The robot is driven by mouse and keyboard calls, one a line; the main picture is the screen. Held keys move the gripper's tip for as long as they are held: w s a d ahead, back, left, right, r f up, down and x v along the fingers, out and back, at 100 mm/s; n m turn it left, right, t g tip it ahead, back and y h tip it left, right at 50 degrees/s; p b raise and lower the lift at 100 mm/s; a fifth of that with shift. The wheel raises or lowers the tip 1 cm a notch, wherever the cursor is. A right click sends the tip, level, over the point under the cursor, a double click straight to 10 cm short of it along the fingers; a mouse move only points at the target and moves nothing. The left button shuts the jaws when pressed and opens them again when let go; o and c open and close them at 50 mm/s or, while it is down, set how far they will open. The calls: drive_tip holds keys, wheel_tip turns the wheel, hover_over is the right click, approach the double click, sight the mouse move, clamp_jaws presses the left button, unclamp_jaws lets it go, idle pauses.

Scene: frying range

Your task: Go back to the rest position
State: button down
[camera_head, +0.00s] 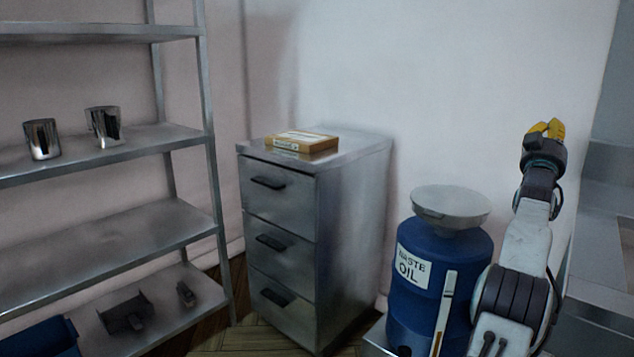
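My gripper (546,129) is at the upper right, at the top of my raised arm, with yellow fingertips pointing up and away. It is apart from everything around it, and I see nothing held in it. The fingers are small and partly turned away, so how far they are open is hard to see. My arm stands upright in front of the wall, to the right of the blue waste oil drum (402,306).
A grey bowl-shaped funnel (450,208) sits on the drum. A metal drawer cabinet (350,230) holds a yellow-brown box (302,142). A metal shelf rack (100,248) at left carries two shiny cups (42,140) and dark items. A steel counter (604,250) is at right.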

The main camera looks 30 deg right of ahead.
drive_tip(key=w+a+r+n+t+y+p, duration=0.35)
drive_tip(key=w+a+y+p, duration=0.45)
drive_tip(key=w+a, duration=0.65)
drive_tip(key=w+a+r+n+g+y+p, duration=0.1)
drive_tip(key=w+a+n+y+p, duration=0.3)
drive_tip(key=a, duration=0.7)
drive_tip(key=a+m+y+p, duration=0.15)
drive_tip(key=a+p, duration=0.35)
drive_tip(key=a, duration=0.6)
drive_tip(key=s+a+f+n+g+y+p, duration=0.1)
drive_tip(key=s+a+n+g+y+p, duration=0.25)
drive_tip(key=a, duration=0.65)
drive_tip(key=s+a+f+n+y+p, duration=0.1)
drive_tip(key=s+a+y+p, duration=0.1)
drive_tip(key=s+a+p, duration=0.55)
drive_tip(key=s+a+f+n+g+y+p, duration=0.1)
drive_tip(key=s+a+f+g+p, duration=0.1)
drive_tip(key=s+a, duration=0.4)
drive_tip(key=s+a+f+n+g+y+p, duration=0.1)
drive_tip(key=s+a+f+n+g+p, duration=0.1)
drive_tip(key=s+a, duration=0.5)
drive_tip(key=s+f, duration=0.1)
drive_tip(key=s, duration=0.4)
drive_tip(key=shift+s+a+g+y, duration=0.15)
drive_tip(key=shift+a+g+y, duration=0.05)
drive_tip(key=shift+g+y, duration=0.2)
